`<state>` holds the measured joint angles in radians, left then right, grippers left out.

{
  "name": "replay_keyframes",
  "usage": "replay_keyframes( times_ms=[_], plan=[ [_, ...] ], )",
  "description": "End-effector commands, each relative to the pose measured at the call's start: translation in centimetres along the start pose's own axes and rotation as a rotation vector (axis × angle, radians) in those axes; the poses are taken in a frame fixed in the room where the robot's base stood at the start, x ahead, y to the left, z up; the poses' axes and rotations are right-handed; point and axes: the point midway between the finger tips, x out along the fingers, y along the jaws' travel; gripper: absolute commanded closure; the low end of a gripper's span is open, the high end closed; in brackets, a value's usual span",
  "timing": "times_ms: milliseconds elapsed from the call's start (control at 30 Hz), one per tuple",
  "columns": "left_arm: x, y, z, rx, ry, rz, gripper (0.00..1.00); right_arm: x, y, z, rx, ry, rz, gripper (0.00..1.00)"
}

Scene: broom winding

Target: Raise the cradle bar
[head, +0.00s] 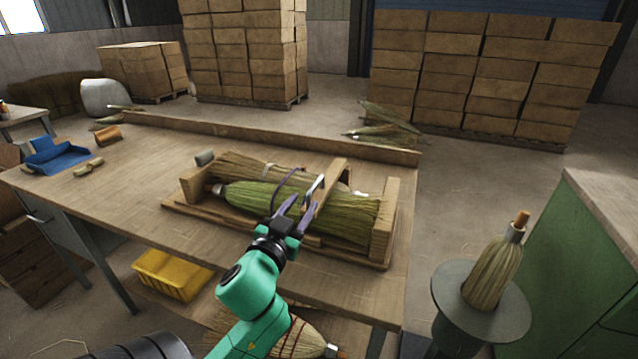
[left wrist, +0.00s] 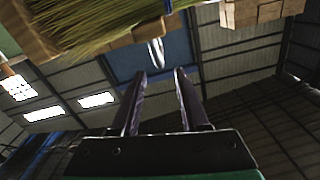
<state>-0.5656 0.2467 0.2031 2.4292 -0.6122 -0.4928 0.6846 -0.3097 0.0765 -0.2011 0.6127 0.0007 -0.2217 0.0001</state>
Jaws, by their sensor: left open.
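The wooden cradle (head: 186,209) lies on the workbench with green and tan broom bundles (head: 255,197) in it. The cradle bar (head: 332,188), a wooden beam, lies down across the bundles. A silver handle (head: 314,187) stands on the bar; it also shows in the left wrist view (left wrist: 156,54). My left gripper (head: 299,207) is open and empty. Its fingers (left wrist: 159,76) point at the handle, which shows just beyond the gap between the tips. I cannot tell whether they touch it. My right gripper is not in view.
The workbench (head: 120,190) has a raised back board (head: 270,138). A blue tray (head: 58,157) lies at the far left. A purple cord (head: 285,181) arches over the bundles. A broom stands on a round stand (head: 455,300) at right. A yellow bin (head: 172,275) sits below.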

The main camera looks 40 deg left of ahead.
Motion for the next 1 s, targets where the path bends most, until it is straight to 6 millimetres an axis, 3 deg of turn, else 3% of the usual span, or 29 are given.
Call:
replay_keyframes(
  times_ms=[133,333,500,700,733,833,1000],
  plan=[
    [4.2,-0.2,-0.6,0.003,0.001,-0.003,0.55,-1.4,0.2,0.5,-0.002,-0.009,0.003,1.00],
    [8.8,-0.2,-0.3,0.002,-0.002,-0.002,0.55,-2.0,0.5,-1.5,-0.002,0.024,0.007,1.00],
    [10.4,-0.1,-0.2,0.000,-0.002,-0.002,0.55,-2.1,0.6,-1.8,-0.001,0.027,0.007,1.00],
    [10.4,-0.1,-0.1,0.000,-0.004,-0.001,0.55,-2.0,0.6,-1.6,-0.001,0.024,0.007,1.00],
    [10.4,-0.1,-0.1,0.000,-0.004,-0.001,0.59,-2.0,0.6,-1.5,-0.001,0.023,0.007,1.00],
    [10.4,-0.1,-0.1,0.000,-0.004,-0.001,0.97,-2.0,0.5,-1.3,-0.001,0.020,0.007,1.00],
    [10.4,-0.1,-0.1,0.000,-0.004,-0.002,1.00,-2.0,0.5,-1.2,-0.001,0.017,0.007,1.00]
  ],
)
